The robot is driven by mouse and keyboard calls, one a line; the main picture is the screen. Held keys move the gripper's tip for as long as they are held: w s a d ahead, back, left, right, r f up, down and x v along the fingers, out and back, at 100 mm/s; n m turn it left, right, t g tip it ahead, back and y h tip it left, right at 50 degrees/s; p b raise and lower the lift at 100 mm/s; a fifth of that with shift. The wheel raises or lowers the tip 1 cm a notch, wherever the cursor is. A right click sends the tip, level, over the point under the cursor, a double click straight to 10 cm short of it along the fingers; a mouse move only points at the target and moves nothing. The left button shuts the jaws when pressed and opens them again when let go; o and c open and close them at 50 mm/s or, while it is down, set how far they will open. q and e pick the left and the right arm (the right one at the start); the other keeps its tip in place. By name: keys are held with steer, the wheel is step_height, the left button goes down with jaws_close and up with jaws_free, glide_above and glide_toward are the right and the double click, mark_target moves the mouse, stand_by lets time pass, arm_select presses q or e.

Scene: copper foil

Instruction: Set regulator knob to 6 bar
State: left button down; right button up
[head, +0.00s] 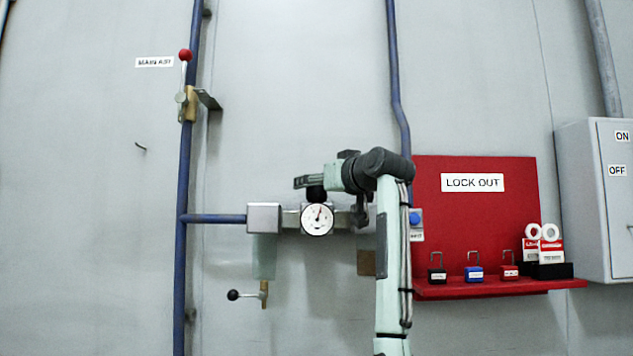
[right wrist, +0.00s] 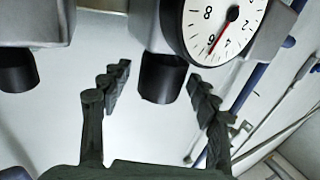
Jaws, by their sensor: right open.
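The regulator's black knob (head: 316,193) sits just above the round white gauge (head: 317,219). In the right wrist view the knob (right wrist: 162,79) appears between the two fingers, with a gap on each side. My right gripper (head: 306,182) is open at the knob; its fingers (right wrist: 159,76) also show in the right wrist view. I cannot tell how deep the knob lies between them. My left gripper is not in view.
A blue pipe with a red-knobbed valve lever (head: 184,56) runs at left. A black-balled drain lever (head: 234,295) hangs below the unit. A red lockout board (head: 430,190) with padlocks and a grey cabinet (head: 585,200) stand at right. My right arm covers part of the unit.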

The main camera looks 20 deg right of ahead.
steer(key=shift+w, duration=0.25)
steer(key=c, duration=1.2)
steer(key=shift+a+h, duration=0.1)
steer(key=shift+h, duration=0.2)
steer(key=m+h, duration=0.3)
steer(key=h, duration=0.1)
steer(key=m+h, duration=0.1)
steer(key=h, duration=0.1)
steer(key=m+g+h, duration=0.1)
steer(key=m+h, duration=0.1)
steer(key=h, duration=0.1)
steer(key=shift+a+m+h, duration=0.1)
steer(key=shift+m+h, duration=0.2)
steer(key=m+g+h, duration=0.4)
steer(key=h, duration=0.1)
steer(key=shift+h, duration=0.3)
steer(key=shift+m+g+h, duration=1)
steer(key=shift+m+g, duration=0.3)
steer(key=shift+g, duration=0.2)
